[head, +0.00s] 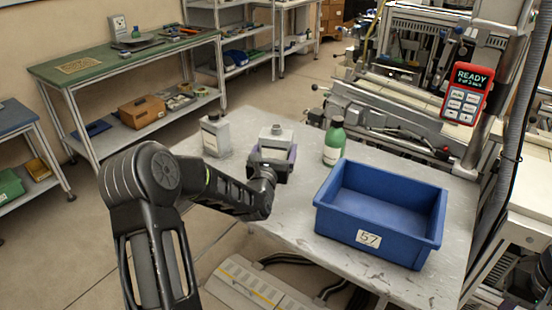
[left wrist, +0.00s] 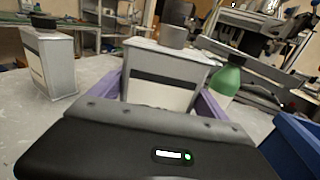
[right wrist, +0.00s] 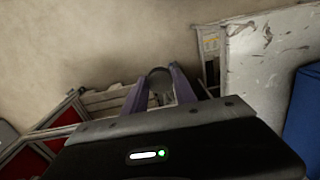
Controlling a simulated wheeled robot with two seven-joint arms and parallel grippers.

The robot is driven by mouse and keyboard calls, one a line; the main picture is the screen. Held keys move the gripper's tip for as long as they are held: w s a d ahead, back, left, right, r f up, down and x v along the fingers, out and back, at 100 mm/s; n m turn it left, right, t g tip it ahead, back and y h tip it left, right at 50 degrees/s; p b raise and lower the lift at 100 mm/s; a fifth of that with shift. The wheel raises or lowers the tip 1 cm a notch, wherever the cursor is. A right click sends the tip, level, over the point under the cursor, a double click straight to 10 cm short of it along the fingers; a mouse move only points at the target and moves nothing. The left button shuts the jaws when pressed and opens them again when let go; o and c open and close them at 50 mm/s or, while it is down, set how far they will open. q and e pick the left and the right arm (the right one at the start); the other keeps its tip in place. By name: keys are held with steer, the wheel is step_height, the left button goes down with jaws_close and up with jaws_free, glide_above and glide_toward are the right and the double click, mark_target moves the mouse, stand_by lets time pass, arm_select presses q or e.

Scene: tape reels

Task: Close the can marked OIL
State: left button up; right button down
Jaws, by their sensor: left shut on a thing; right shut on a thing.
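My left gripper (head: 272,158) is shut on a grey can (head: 276,138) that stands upright on the worktable. In the left wrist view its purple fingers flank this can (left wrist: 165,70), which has a dark band, a pale label and a grey round top. Whether that top is a cap or a bare neck I cannot tell. A second grey can (head: 215,138) with a black cap stands to its left. I cannot read a marking on either. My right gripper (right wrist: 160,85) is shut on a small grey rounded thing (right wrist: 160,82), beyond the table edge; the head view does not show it.
A green bottle (head: 334,142) stands right of the held can. A blue bin (head: 380,235) marked 57 fills the right of the worktable (head: 285,225). Machinery (head: 400,115) stands behind. A green-topped bench (head: 120,60) is at the back left.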

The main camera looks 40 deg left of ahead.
arm_select(q)
step_height(320, 180, down, 3)
steer(key=shift+f, duration=0.1)
arm_select(e)
steer(key=shift+r, duration=0.15)
arm_select(q)
steer(key=shift+f, duration=0.15)
arm_select(e)
steer(key=shift+f, duration=0.25)
arm_select(q)
steer(key=o, duration=1.9)
arm_select(e)
steer(key=shift+r, duration=0.1)
steer(key=shift+r, duration=0.1)
arm_select(q)
steer(key=b+v, duration=0.1)
steer(key=v, duration=1.1)
arm_select(e)
steer(key=shift+f, duration=0.75)
